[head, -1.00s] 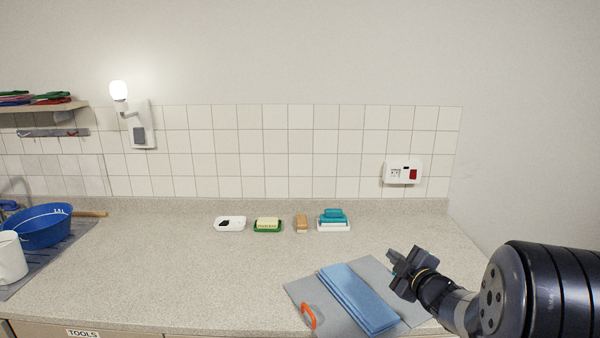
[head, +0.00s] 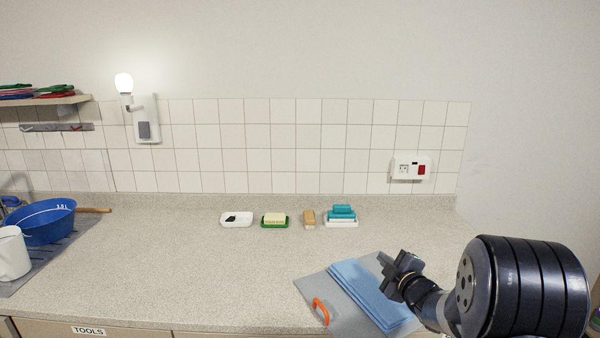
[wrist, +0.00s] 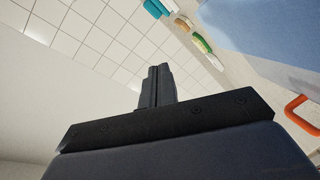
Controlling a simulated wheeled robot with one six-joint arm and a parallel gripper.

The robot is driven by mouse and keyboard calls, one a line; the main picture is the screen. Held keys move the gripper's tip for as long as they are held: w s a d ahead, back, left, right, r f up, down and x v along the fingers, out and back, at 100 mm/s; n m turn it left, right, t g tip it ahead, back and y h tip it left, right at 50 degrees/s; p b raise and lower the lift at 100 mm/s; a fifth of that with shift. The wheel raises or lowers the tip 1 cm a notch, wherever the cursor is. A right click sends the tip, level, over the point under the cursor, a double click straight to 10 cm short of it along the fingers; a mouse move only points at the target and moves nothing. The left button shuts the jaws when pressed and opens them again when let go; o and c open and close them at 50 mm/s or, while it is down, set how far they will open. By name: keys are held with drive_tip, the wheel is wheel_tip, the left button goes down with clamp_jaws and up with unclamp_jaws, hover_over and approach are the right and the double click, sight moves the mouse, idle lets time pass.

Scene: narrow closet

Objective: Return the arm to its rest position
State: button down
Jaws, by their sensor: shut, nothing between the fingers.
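My gripper (head: 384,262) is at the lower right in the head view, above the right part of a folded blue cloth (head: 368,294) that lies on a grey mat (head: 313,290). In the wrist view my gripper (wrist: 158,70) has its two fingers together, with nothing between them. The blue cloth also shows large at the upper right of the wrist view (wrist: 270,25). My dark arm reaches in from the right and hides part of the mat and counter.
A white dish (head: 236,220), a green soap dish (head: 275,221), a tan brush (head: 309,218) and a teal item on a white tray (head: 341,217) line the back. An orange handle (head: 320,311) is on the mat. A blue bowl (head: 42,222) stands left. The counter's middle is clear.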

drive_tip(key=shift+s+d+f+n+b, duration=0.15)
drive_tip(key=shift+s+f+n+b, duration=0.25)
drive_tip(key=shift+b, duration=0.45)
drive_tip(key=shift+s+a+f+n+t+b, duration=0.15)
drive_tip(key=shift+a+n+t+b, duration=0.4)
drive_tip(key=shift+b, duration=0.7)
drive_tip(key=shift+s+a+f+n+b, duration=0.2)
drive_tip(key=shift+a+n+b, duration=0.2)
drive_tip(key=shift+n+b, duration=0.15)
drive_tip(key=shift+s+a+f+n+b, duration=0.1)
drive_tip(key=shift+s+a+n+b, duration=0.05)
drive_tip(key=shift+a+n+b, duration=0.3)
drive_tip(key=shift+s+a+f+n+t+b, duration=0.25)
drive_tip(key=shift+a+f+n+b, duration=0.15)
drive_tip(key=shift+n, duration=0.2)
drive_tip(key=shift+s+a+f+n+t+b, duration=0.1)
drive_tip(key=shift+s+a+f+n+b, duration=0.15)
drive_tip(key=shift+a+n+b, duration=0.25)
drive_tip(key=shift+s+a, duration=0.35)
drive_tip(key=shift+a, duration=0.35)
drive_tip(key=shift+d+r+h, duration=0.1)
drive_tip(key=shift+r+h, duration=0.05)
drive_tip(key=shift+h, duration=0.15)
